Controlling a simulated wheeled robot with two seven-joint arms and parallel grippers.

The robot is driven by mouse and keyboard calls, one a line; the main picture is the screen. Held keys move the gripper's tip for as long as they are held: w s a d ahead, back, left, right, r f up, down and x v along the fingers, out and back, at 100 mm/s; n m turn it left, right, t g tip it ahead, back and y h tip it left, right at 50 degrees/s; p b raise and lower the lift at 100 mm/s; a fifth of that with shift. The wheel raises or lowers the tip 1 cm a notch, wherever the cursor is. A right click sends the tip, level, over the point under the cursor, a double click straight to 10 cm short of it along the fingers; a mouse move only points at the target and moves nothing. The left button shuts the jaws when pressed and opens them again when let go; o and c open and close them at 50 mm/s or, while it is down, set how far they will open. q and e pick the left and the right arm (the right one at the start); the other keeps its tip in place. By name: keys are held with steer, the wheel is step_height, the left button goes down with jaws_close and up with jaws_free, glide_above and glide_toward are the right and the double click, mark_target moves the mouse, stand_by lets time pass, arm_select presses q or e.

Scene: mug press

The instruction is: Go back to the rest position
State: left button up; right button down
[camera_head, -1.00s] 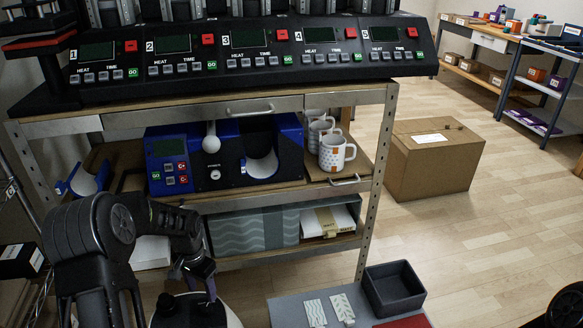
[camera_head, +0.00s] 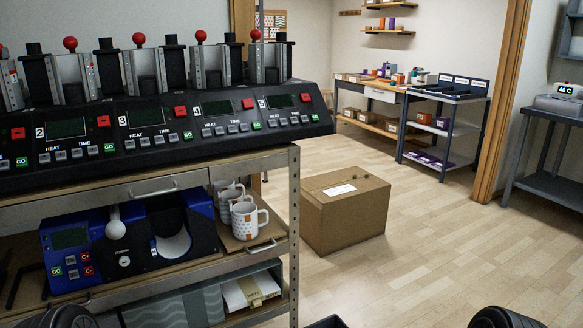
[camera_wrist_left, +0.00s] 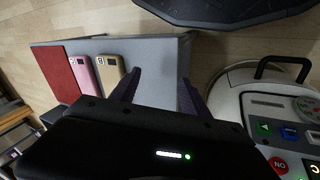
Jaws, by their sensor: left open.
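My left gripper (camera_wrist_left: 158,88) is open and empty in the left wrist view, its two dark fingers apart over a grey tray or board (camera_wrist_left: 155,62). On that board lie a pink phone-like item (camera_wrist_left: 85,76), a tan one (camera_wrist_left: 110,70) and a red patch (camera_wrist_left: 58,75). In the head view neither gripper shows; only dark rounded parts of my arms (camera_head: 60,318) appear at the lower left and lower right edges. The blue mug press (camera_head: 125,240) sits on the middle shelf, with white patterned mugs (camera_head: 247,218) on a wooden board beside it.
A multi-station heat press (camera_head: 150,135) stands on the shelf top. A cardboard box (camera_head: 345,215) is on the floor to the right. A dark bin edge (camera_head: 326,322) shows at the bottom. A workbench (camera_head: 370,92) and rack stand at the back. The floor at right is open.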

arm_select(q)
steer(key=s+d+m+g, duration=0.1)
steer(key=s+d+g, duration=0.1)
steer(key=s+d, duration=0.4)
steer(key=d+r+p+v, duration=0.1)
steer(key=d+p+v, duration=0.2)
steer(key=p+v, duration=1.3)
steer(key=shift+t+h+p, duration=0.3)
steer(key=shift+p, duration=0.05)
steer(key=shift+w+a, duration=0.1)
steer(key=shift+w, duration=0.05)
